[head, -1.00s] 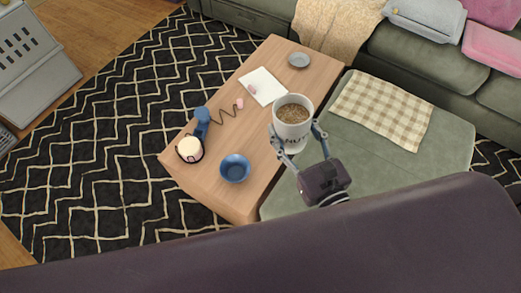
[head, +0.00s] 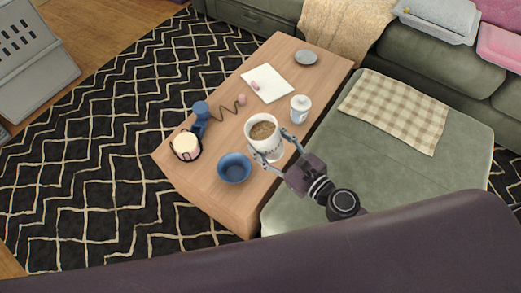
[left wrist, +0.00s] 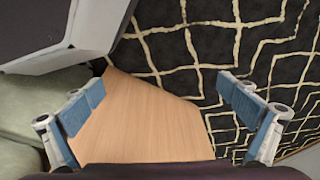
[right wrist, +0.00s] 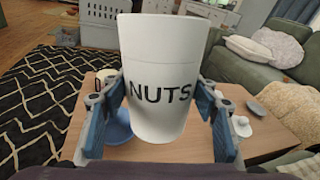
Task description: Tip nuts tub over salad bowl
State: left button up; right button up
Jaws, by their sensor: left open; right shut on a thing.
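The white nuts tub (head: 261,133), full of brown nuts, is held upright by my right gripper (head: 266,152), which is shut on its sides. In the right wrist view the tub (right wrist: 165,75) shows the word NUTS, with blue finger pads of the gripper (right wrist: 158,108) on both sides. The blue salad bowl (head: 234,168) stands on the wooden table, just left of and below the tub in the head view. The tub partly hides the bowl in the right wrist view (right wrist: 118,128). My left gripper (left wrist: 160,110) is open and empty, with table and rug beyond it.
On the wooden table (head: 222,201) are a candle in a dark holder (head: 186,145), a blue object with a cord (head: 200,112), white paper (head: 268,85), a grey dish (head: 306,58) and a white lidded jar (head: 300,108). The green sectional (head: 385,150) borders it.

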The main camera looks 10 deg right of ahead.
pick_arm(q)
jog(key=shift+w+d+r+b, duration=0.15)
jog(key=shift+w+r+b, duration=0.15)
jog(key=shift+w+b, duration=0.95)
jog(key=shift+w+d+r+b, duration=0.1)
jog(key=shift+w+r+b, duration=0.3)
jog(key=shift+b, duration=1.45)
pick_arm(e)
jog(key=shift+w+a+f+n+g+y, duration=0.15)
jog(key=shift+w+f+n+g, duration=0.55)
jog(key=shift+f, duration=1.95)
jog(key=shift+w+d+f+n+g+y, duration=0.1)
jog(key=shift+w+f+n+g+y, duration=0.2)
jog(key=shift+w+f+n, duration=1.5)
jog(key=shift+w+a+f+m+g+y, duration=0.15)
jog(key=shift+f+g, duration=0.35)
jog(key=shift+f, duration=2.95)
pick_arm(q)
jog(key=shift+w+f, duration=0.1)
pick_arm(e)
jog(key=shift+d, duration=0.15)
